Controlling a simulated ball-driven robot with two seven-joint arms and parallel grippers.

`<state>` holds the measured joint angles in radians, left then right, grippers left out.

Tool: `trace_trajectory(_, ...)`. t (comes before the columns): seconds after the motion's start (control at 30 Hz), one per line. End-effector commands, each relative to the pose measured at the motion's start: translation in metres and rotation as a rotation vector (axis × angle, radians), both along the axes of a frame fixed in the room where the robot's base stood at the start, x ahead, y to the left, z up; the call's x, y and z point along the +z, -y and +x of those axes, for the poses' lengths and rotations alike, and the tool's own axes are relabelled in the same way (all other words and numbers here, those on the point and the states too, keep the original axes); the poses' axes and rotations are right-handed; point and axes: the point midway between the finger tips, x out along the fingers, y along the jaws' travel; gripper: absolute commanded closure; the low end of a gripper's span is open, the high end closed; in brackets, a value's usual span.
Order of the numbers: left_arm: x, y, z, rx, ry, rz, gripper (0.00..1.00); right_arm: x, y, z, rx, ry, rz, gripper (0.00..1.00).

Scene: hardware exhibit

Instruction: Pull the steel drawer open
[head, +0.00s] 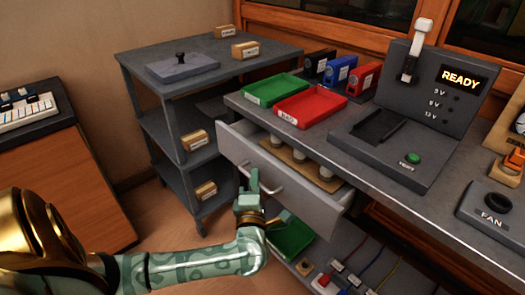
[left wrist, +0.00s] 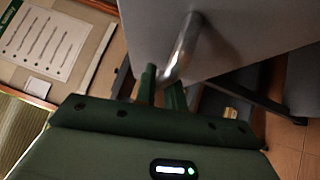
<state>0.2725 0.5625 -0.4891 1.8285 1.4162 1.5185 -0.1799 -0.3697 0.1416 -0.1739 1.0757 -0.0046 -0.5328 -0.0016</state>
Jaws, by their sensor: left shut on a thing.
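The steel drawer (head: 228,142) under the workbench stands partly pulled out. Inside it lies a tan board with several pale round items (head: 300,158). A metal bar handle (head: 268,190) crosses its grey front. My right gripper is in neither view.
The bench top carries a green tray (head: 275,90), a red tray (head: 311,107) and a test station (head: 425,110) reading READY. A grey shelf unit (head: 205,75) stands left of the drawer. Below the drawer, a lower shelf holds a green tray (head: 291,238) and cables.

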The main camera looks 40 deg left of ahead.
Motion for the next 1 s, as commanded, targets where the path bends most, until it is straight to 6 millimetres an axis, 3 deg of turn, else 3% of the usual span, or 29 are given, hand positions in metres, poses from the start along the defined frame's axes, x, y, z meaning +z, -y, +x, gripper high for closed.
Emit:
trace_trajectory(0.03,0.000,-0.003,-0.009,0.005,-0.002,-0.003,1.00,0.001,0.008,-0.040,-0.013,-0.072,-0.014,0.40)
trace_trajectory(0.2,-0.002,-0.007,-0.040,0.009,-0.002,-0.002,1.00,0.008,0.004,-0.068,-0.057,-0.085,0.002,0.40)
trace_trajectory(0.6,-0.003,-0.012,-0.125,0.007,-0.007,-0.003,1.00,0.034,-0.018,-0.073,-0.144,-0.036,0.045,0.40)
trace_trajectory(0.8,-0.005,-0.013,-0.147,0.006,-0.007,-0.002,1.00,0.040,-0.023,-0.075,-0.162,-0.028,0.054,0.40)
trace_trajectory(1.0,-0.006,-0.014,-0.156,0.003,-0.008,-0.004,1.00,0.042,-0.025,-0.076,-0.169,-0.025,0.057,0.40)
